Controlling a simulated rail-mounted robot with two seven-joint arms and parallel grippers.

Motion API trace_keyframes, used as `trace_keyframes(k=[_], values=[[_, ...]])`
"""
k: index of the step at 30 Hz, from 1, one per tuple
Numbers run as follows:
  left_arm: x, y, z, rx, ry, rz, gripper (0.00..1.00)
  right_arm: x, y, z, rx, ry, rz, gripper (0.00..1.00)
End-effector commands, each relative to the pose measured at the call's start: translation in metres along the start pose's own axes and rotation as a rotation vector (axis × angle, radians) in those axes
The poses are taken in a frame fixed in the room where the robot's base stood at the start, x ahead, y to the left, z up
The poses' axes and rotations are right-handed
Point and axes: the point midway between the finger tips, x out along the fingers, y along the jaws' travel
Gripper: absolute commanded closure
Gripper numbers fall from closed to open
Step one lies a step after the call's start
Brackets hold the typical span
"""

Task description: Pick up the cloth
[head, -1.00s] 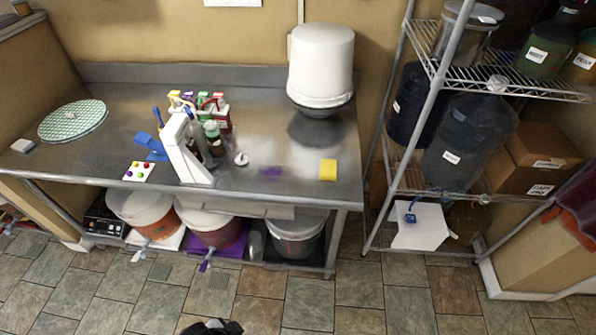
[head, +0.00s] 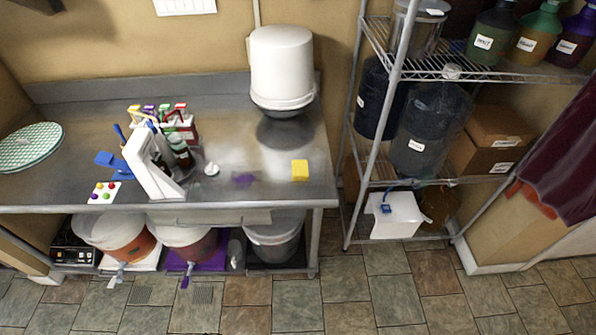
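A dark red cloth (head: 560,165) hangs at the right edge of the head view, over the beige wall or counter end, with an orange-red edge (head: 533,200) under it. Its right part is cut off by the frame. A round green-and-white checked piece (head: 30,147) lies flat at the left end of the steel table (head: 215,195); I cannot tell if it is cloth. A small flat purple patch (head: 243,179) lies on the table left of a yellow sponge-like block (head: 300,170). Neither of my grippers shows in the head view.
White holders with bottles (head: 165,160) stand left of centre. A wire shelf (head: 480,68) with jugs and boxes stands between table and red cloth. The tiled floor in front is clear.

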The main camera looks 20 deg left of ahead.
Motion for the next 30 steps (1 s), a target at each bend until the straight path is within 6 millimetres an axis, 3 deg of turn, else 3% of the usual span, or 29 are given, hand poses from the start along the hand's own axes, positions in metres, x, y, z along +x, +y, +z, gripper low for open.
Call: trace_keyframes(k=[13,30], values=[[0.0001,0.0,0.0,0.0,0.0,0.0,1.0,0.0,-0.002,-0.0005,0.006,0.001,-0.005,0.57],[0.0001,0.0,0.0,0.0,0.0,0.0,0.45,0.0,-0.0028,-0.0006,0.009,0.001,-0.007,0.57]])
